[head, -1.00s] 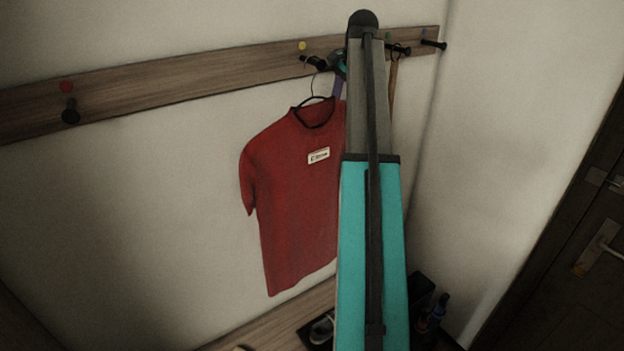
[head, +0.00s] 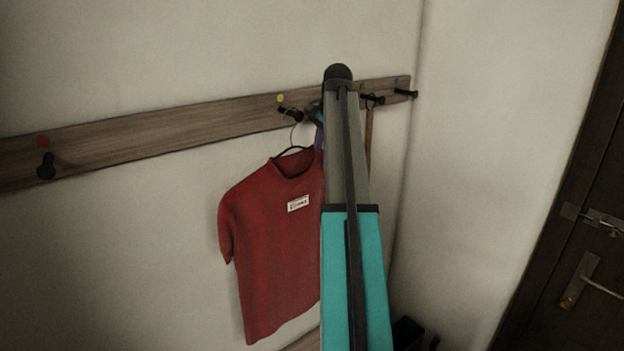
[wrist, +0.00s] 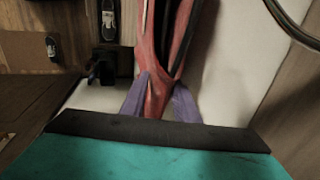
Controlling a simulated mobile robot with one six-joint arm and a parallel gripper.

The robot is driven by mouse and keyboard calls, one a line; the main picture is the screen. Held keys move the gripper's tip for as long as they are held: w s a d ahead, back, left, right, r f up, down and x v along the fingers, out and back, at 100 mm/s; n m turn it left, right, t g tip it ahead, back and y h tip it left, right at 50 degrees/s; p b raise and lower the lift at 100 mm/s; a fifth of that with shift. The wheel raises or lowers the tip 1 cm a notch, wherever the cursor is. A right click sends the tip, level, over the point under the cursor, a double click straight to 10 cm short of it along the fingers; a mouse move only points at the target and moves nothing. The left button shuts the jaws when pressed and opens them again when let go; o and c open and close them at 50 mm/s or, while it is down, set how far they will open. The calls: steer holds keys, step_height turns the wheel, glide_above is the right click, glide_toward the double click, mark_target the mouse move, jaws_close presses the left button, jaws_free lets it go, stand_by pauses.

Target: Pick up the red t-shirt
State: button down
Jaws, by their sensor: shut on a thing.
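The red t-shirt (head: 276,240) with a white label hangs on a dark hanger (head: 294,150) below the wall rack in the head view. The hanger's hook is close under the black peg with the yellow dot (head: 290,112); I cannot tell whether it rests on it. My gripper (wrist: 158,105) has purple fingers, shut on a bunched red fold of the t-shirt (wrist: 157,85) in the wrist view. In the head view my arm covers the shirt's right edge and most of the gripper.
The wooden rack (head: 180,125) runs along the wall, with a black peg (head: 46,166) at left and others at right. A brown strap (head: 369,140) hangs right of my arm. A dark door (head: 575,220) stands at far right.

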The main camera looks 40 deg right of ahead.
steer(key=shift+r, duration=0.2)
steer(key=shift+r+b, duration=0.4)
steer(key=shift+b, duration=0.15)
steer(key=shift+s+r, duration=0.1)
steer(key=s+a+b, duration=0.2)
steer(key=s, duration=1.5)
steer(key=shift+s, duration=0.35)
